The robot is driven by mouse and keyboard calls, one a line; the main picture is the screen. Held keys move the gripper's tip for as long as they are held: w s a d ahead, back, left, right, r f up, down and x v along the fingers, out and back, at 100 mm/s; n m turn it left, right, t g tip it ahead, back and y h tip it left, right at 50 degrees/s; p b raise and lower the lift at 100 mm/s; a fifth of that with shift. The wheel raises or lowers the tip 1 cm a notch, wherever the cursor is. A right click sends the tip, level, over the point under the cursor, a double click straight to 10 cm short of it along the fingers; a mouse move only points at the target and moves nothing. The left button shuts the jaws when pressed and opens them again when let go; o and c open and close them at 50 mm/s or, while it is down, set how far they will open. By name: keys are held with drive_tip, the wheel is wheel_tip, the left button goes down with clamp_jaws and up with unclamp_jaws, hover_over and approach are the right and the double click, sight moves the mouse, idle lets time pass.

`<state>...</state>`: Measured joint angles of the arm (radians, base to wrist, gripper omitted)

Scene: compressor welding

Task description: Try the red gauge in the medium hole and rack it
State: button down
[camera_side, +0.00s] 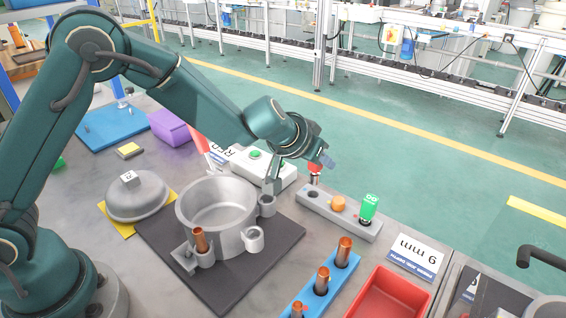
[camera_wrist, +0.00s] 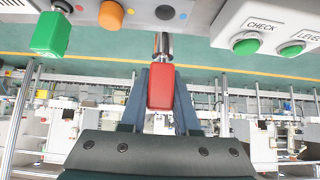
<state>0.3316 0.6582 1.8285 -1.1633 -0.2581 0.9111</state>
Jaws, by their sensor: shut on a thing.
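My gripper (camera_side: 322,156) is shut on the red gauge (camera_wrist: 161,88), seen between the two fingers in the wrist view. The gauge's metal pin (camera_wrist: 162,46) points away from the fingers toward the grey rack (camera_side: 352,224). In the side view the red gauge (camera_side: 315,168) is at the rack's far left end, by an open hole (camera_side: 313,194); I cannot tell whether the pin touches the rack. The orange gauge (camera_side: 338,203) and green gauge (camera_side: 369,207) stand in the rack. The grey compressor pot (camera_side: 217,215) has side ports, one (camera_side: 253,238) open in front.
A button box (camera_side: 262,170) with green buttons stands left of the rack. A blue holder (camera_side: 323,288) with copper tubes, a red tray (camera_side: 390,296) and a 9 mm sign (camera_side: 415,256) are in front. The domed lid (camera_side: 138,197) lies left of the pot.

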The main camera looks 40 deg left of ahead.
sight(313, 175)
drive_tip(key=shift+f, duration=0.95)
drive_tip(key=shift+f, duration=1.45)
idle(0.6)
drive_tip(key=c, duration=0.6)
unclamp_jaws()
drive_tip(key=shift+s+r, duration=0.1)
drive_tip(key=shift+v, duration=2.45)
